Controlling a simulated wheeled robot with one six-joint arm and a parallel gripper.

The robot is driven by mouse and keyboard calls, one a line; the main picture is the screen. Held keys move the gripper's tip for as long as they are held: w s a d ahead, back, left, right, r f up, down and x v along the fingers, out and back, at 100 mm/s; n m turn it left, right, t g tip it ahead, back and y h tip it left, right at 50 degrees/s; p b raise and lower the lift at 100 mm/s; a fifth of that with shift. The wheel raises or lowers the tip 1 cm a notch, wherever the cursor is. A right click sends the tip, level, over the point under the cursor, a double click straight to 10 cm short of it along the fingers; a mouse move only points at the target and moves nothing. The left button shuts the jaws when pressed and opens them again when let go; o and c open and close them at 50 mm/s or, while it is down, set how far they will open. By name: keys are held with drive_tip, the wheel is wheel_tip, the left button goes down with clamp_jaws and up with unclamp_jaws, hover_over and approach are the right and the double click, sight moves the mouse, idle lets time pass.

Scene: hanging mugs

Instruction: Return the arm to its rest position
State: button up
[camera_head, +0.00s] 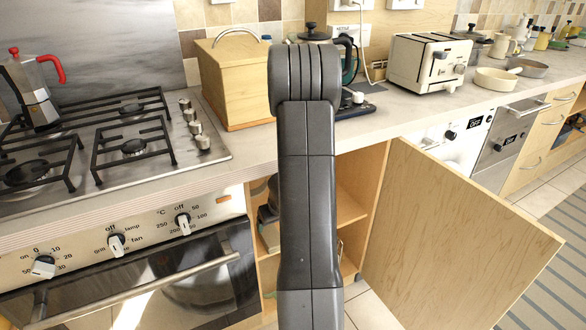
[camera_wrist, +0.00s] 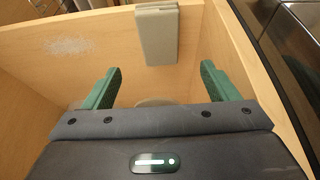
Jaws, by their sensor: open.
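My arm (camera_head: 308,190) rises through the middle of the head view, in front of the open cabinet, and hides part of it. My gripper is not visible in the head view. In the wrist view my gripper (camera_wrist: 161,70) has its two green fingers spread wide with nothing held between them. Behind the fingers are pale wooden panels (camera_wrist: 100,45) and a grey-beige block-like piece (camera_wrist: 157,35). A pale rounded shape (camera_wrist: 154,102) shows low between the fingers, partly hidden by the gripper body; I cannot tell what it is.
An open cabinet door (camera_head: 455,240) juts out on the right. The oven (camera_head: 150,280) and hob (camera_head: 110,140) are on the left, with a moka pot (camera_head: 35,95). On the counter stand a wooden bread box (camera_head: 232,82), a toaster (camera_head: 428,62) and pans. Dark items (camera_head: 268,222) sit inside the cabinet.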

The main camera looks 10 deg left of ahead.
sight(271, 235)
drive_tip(key=b+x, duration=0.8)
drive_tip(key=x, duration=0.3)
drive_tip(key=shift+a+f, duration=0.1)
drive_tip(key=shift+f, duration=0.25)
